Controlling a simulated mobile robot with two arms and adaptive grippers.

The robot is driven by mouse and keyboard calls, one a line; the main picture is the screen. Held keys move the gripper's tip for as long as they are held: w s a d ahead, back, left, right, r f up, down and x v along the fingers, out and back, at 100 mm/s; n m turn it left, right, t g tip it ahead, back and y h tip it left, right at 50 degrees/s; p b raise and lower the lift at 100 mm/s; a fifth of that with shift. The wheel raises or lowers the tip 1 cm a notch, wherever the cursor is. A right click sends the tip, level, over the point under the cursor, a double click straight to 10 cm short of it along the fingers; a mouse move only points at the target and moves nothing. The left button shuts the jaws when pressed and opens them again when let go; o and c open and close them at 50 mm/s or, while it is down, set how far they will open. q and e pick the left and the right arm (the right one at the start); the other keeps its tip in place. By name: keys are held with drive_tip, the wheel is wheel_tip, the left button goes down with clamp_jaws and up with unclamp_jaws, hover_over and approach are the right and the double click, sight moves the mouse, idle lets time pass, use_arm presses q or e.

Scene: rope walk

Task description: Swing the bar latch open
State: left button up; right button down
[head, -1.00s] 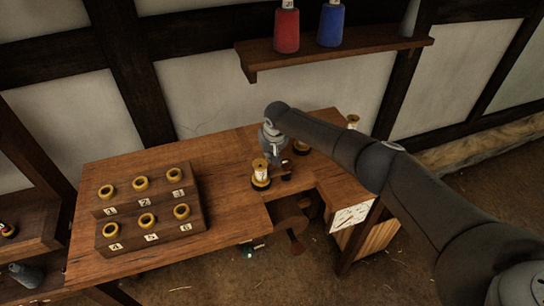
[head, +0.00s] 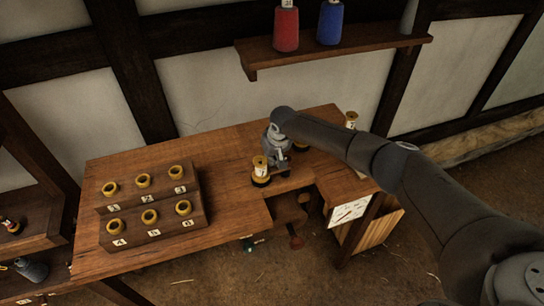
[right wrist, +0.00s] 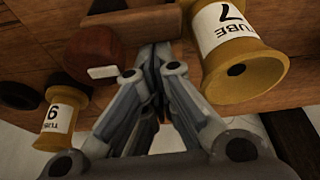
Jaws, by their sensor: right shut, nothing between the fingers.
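I cannot identify the bar latch with certainty. A brown wooden bar (head: 288,186) at the bench's front recess may be it; a wooden piece (right wrist: 130,22) also shows at the top of the right wrist view. My right gripper (head: 281,162) is above the bench behind that bar, partly hidden by its own arm. In the right wrist view its fingers (right wrist: 155,52) are shut and empty, close to the wooden piece. A dark red-brown knob (right wrist: 95,55) is left of the fingertips. Whether anything touches is unclear. My left gripper is out of view.
A spool labelled TUBE 7 (right wrist: 236,55) stands close beside the fingers; the TUBE 9 spool (right wrist: 62,115) is on the other side. A numbered rack (head: 152,218) with yellow rings sits on the bench's left. A dial plate (head: 348,211) is at right.

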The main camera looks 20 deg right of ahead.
drive_tip(key=shift+s+f+n, duration=0.15)
drive_tip(key=shift+n, duration=0.55)
drive_tip(key=shift+a+y, duration=0.15)
drive_tip(key=shift+y, duration=0.15)
drive_tip(key=shift+s+a+r, duration=0.15)
drive_tip(key=shift+s+r, duration=0.1)
drive_tip(key=shift+s, duration=0.15)
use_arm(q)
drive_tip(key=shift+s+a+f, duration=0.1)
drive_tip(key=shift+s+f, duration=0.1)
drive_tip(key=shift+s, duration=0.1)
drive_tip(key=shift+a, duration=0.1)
use_arm(e)
drive_tip(key=shift+w+f, duration=0.1)
drive_tip(key=shift+w, duration=0.05)
drive_tip(key=v, duration=1.2)
